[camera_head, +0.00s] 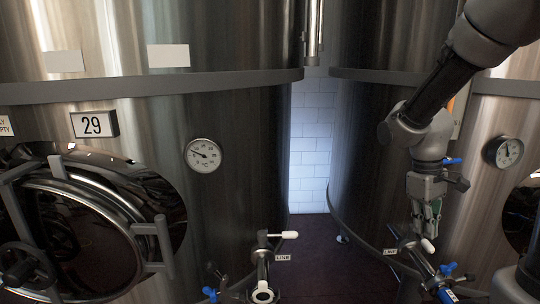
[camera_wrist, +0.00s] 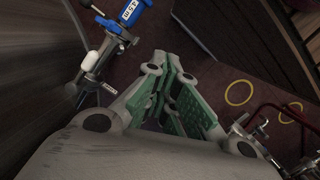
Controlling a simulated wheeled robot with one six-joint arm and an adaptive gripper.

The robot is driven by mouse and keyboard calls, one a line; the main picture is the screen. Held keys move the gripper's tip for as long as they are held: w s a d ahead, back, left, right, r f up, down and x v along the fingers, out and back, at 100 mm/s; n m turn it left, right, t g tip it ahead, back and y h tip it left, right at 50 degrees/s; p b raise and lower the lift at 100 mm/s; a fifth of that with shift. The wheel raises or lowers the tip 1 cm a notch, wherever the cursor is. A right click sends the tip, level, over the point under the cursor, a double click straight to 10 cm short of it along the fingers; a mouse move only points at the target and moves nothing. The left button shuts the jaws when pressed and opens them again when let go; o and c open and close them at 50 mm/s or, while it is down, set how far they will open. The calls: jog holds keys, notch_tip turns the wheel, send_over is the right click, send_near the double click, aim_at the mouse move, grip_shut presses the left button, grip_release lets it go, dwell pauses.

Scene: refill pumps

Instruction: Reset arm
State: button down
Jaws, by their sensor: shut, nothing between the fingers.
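My gripper (camera_head: 426,210) hangs at the right in the head view, in front of the right tank (camera_head: 465,195). Its fingertips are just above a pipe valve with a white-tipped handle (camera_head: 428,245); I cannot tell whether they touch it. In the wrist view my gripper (camera_wrist: 170,100) shows its green-padded fingers shut, with nothing held between them. A blue labelled fitting (camera_wrist: 130,12) and a white-handled valve (camera_wrist: 88,65) are at the upper left of the wrist view, apart from the fingers.
The left tank (camera_head: 245,150) carries a gauge (camera_head: 203,155), a plate marked 29 (camera_head: 94,124) and a round hatch (camera_head: 80,235). Another white-handled valve (camera_head: 285,235) stands in front of it. Red-handled piping (camera_wrist: 265,120) is at the wrist view's right.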

jog(key=s+a+r+m+t+y, duration=0.1)
jog(key=s+r+m+t, duration=0.4)
jog(key=s+r, duration=0.7)
jog(key=shift+r+t+y, duration=0.25)
jog(key=shift+t+y, duration=0.05)
jog(key=shift+t, duration=0.1)
